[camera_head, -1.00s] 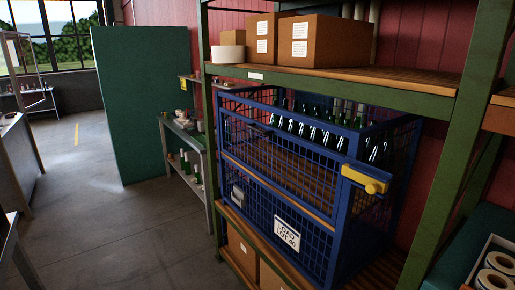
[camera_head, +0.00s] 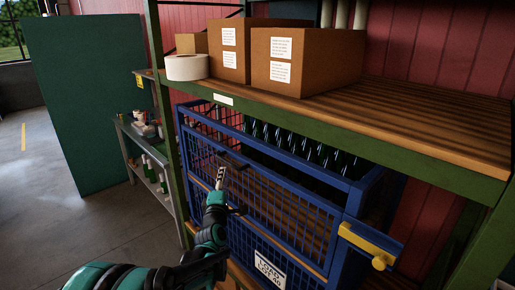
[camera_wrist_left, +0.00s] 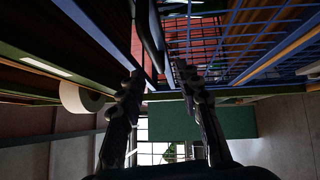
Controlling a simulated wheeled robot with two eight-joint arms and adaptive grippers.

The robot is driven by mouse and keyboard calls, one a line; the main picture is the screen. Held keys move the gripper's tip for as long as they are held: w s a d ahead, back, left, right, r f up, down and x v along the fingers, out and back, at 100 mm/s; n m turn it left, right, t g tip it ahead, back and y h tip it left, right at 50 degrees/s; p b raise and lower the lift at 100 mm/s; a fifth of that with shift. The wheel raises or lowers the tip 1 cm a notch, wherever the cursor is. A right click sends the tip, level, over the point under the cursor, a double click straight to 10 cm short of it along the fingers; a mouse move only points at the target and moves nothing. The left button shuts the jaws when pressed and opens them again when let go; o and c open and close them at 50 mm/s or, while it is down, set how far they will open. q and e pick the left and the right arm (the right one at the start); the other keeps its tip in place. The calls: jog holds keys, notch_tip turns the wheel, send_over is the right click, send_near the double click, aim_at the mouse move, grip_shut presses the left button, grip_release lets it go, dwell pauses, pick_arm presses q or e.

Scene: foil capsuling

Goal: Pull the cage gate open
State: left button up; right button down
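The blue cage (camera_head: 352,187) stands on the shelf rack, with dark green bottles (camera_head: 290,140) inside. Its upper front mesh gate (camera_head: 290,215) looks closed, in line with the frame. A dark handle (camera_head: 233,159) sits on the gate's top rail towards the left. A yellow latch (camera_head: 366,245) is at the gate's right end. My left gripper (camera_head: 221,177) is in front of the gate, just below the handle in the picture. In the left wrist view its fingers (camera_wrist_left: 163,88) are apart, with a dark curved bar (camera_wrist_left: 152,35) ahead of them; I cannot tell whether they touch it. My right gripper is not in view.
Cardboard boxes (camera_head: 307,60) and a white tape roll (camera_head: 187,67) stand on the wooden shelf (camera_head: 430,115) above the cage. A green rack post (camera_head: 167,130) rises at the cage's left. A small side table (camera_head: 147,165) stands beyond it. The floor (camera_head: 60,200) at the left is clear.

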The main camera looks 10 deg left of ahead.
aim_at(228, 164)
pick_arm(q)
jog(key=shift+w+d+r+n, duration=0.1)
jog(key=shift+w+r+n, duration=0.1)
jog(key=shift+w, duration=0.2)
jog(key=shift+w+d+r+n, duration=0.1)
jog(key=shift+w+r+n, duration=0.1)
jog(key=shift+w, duration=0.15)
jog(key=w, duration=0.4)
jog(key=w+r, duration=0.1)
jog(key=w, duration=0.1)
jog(key=shift+w+a, duration=0.4)
jog(key=shift+f, duration=0.1)
grip_shut()
